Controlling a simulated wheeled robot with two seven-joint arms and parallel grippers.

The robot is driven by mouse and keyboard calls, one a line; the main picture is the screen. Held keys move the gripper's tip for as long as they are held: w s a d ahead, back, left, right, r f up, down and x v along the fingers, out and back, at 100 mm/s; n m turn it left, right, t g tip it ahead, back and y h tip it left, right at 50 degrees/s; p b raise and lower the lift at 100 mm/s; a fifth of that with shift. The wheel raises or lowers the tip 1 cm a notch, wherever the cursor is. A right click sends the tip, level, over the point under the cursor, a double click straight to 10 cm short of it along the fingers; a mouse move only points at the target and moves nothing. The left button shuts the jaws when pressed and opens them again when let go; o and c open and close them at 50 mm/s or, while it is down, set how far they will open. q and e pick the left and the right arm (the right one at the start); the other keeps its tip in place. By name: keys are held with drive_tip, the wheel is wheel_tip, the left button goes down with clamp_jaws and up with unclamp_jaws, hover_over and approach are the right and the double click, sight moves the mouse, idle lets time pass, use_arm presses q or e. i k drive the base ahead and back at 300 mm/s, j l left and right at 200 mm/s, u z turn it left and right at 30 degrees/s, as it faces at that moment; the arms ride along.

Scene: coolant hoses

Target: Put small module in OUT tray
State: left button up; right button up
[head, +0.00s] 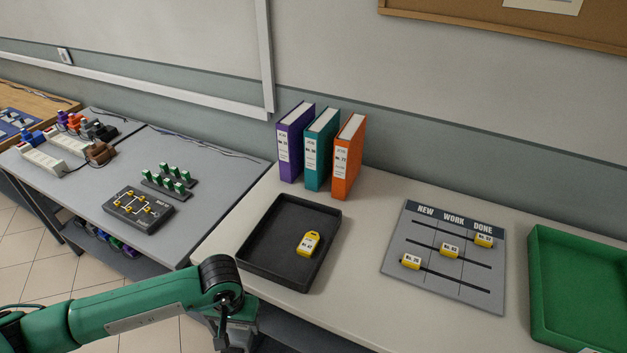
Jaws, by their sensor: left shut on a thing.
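My left gripper (234,338) is at the bottom of the head view, in front of the pale table's left front corner. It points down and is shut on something. Its fingertips and what they hold are cut off by the bottom edge, so I cannot tell what it is. A black tray (257,276) lies on the pale table beyond the gripper, with a yellow tag (308,243) inside. A green tray (541,290) is at the far right, partly out of frame. I can read no OUT label on either tray. My right gripper is not in view.
Purple, teal and orange binders (349,160) stand behind the black tray. A grey NEW/WORK/DONE board (400,245) with yellow tags lies between the trays. A grey table (215,165) at left holds a black module board (138,210) and green-topped parts (167,180).

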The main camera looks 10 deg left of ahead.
sight(559, 286)
drive_tip(key=k+l+z, duration=0.1)
drive_tip(key=l, duration=0.3)
drive_tip(key=k+l+z, duration=0.15)
drive_tip(key=l, duration=0.25)
drive_tip(key=k+l+z, duration=0.1)
drive_tip(key=l, duration=0.3)
drive_tip(key=k+l+z, duration=0.1)
drive_tip(key=l, duration=0.3)
drive_tip(key=k, duration=0.1)
